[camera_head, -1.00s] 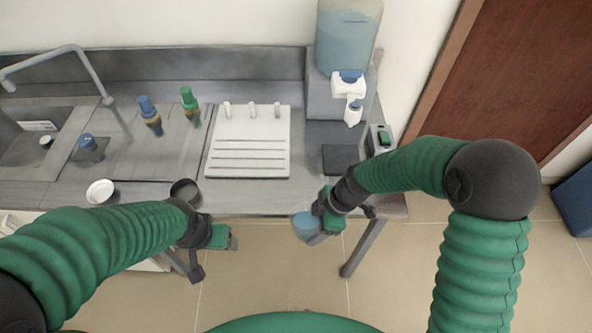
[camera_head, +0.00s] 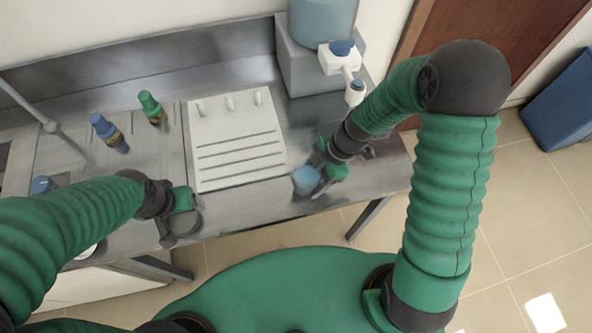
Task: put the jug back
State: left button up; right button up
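A small light-blue cup-like vessel (camera_head: 306,181), which I take to be the jug, is at the tip of my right gripper (camera_head: 322,172). The gripper appears shut on its side and holds it upright at the counter's front edge. Whether it touches the counter I cannot tell. The pot is partly hidden by the gripper, and nothing is visibly held there.
A water dispenser with a blue bottle (camera_head: 322,20) stands at the back right. A white ridged rack (camera_head: 240,150) lies mid-counter. A green-capped bottle (camera_head: 151,107) and a blue-capped bottle (camera_head: 107,131) stand left of it. A blue bin (camera_head: 570,105) is on the floor at right.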

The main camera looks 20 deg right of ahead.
jog(key=d+f, duration=0.2)
jog(key=d, duration=0.1)
jog(key=shift+d+f, duration=0.25)
jog(key=shift+d, duration=0.05)
jog(key=shift+c, duration=0.9)
jog(key=shift+a+r, duration=0.1)
jog(key=shift+a, duration=0.1)
jog(key=shift+a+b, duration=0.3)
jog(key=shift+a, duration=0.25)
pick_arm(q)
jog(key=shift+w+d+f, duration=0.4)
jog(key=shift+w+f, duration=0.05)
jog(key=shift+f, duration=0.1)
pick_arm(e)
jog(key=o, duration=1.8)
jog(key=shift+w+a, duration=0.1)
jog(key=shift+a, duration=0.75)
jog(key=shift+c, duration=0.2)
jog(key=shift+o, duration=0.5)
jog(key=shift+a, duration=0.1)
jog(key=shift+d, duration=1.1)
jog(key=shift+a, duration=0.6)
pick_arm(q)
jog(key=shift+d, duration=0.35)
jog(key=shift+d+r, duration=0.1)
jog(key=shift+d, duration=0.15)
pick_arm(e)
jog(key=shift+d, duration=0.25)
